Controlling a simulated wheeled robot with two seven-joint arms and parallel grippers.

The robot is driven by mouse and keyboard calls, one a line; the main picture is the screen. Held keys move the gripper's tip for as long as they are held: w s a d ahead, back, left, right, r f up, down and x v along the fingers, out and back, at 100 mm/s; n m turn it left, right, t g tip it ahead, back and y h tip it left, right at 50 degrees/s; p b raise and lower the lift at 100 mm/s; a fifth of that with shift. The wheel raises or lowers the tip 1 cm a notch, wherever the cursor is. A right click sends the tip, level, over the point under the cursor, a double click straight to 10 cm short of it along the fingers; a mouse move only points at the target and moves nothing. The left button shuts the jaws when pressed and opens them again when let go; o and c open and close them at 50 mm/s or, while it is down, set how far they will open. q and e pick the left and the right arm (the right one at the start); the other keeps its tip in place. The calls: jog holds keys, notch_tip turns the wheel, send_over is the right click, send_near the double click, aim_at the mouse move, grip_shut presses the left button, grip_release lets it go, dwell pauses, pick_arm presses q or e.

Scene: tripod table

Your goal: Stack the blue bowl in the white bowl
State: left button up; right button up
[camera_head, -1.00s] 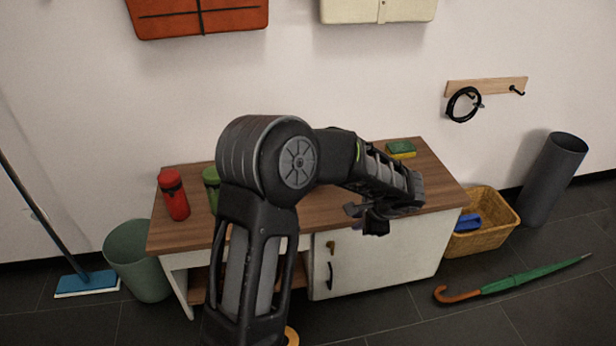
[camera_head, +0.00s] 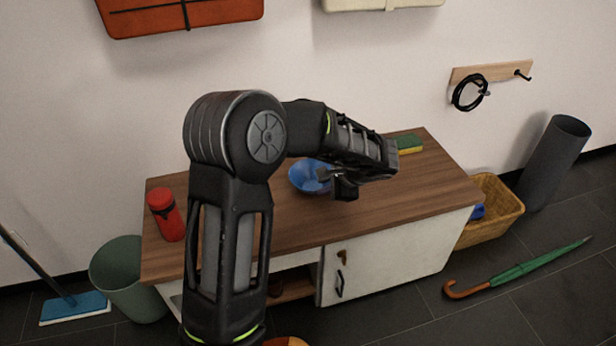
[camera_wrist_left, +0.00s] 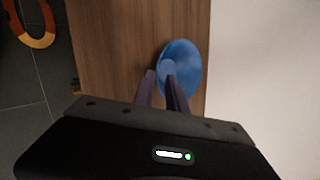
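The blue bowl (camera_head: 306,178) stands on the wooden tabletop, partly covered by my left gripper in the head view. It also shows in the left wrist view (camera_wrist_left: 184,62), just beyond the fingertips. My left gripper (camera_head: 329,180) is at the bowl's right side in the head view. In the wrist view, its fingers (camera_wrist_left: 160,78) are a little apart with a narrow gap; one overlaps the bowl and the other lies just outside its rim. Contact with the rim cannot be made out. No white bowl is visible; my arm covers part of the tabletop. My right gripper is not in view.
A green and yellow sponge (camera_head: 409,145) lies at the back right. The tabletop's right part is clear. A wicker basket (camera_head: 493,222) and a green umbrella (camera_head: 520,268) are on the floor.

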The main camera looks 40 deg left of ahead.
aim_at(313, 191)
pick_arm(q)
jog(key=shift+b+x, duration=0.35)
jog(key=shift+x, duration=0.6)
jog(key=shift+a+f, duration=0.15)
jog(key=shift+f, duration=0.15)
jog(key=shift+f, duration=0.1)
jog(key=b+x, duration=0.2)
jog(key=x, duration=0.2)
jog(key=shift+a+f, duration=0.1)
jog(key=shift+f, duration=0.1)
jog(key=shift+w+a+f, duration=0.1)
jog(key=shift+a+f, duration=0.15)
jog(key=shift+c, duration=0.3)
grip_shut()
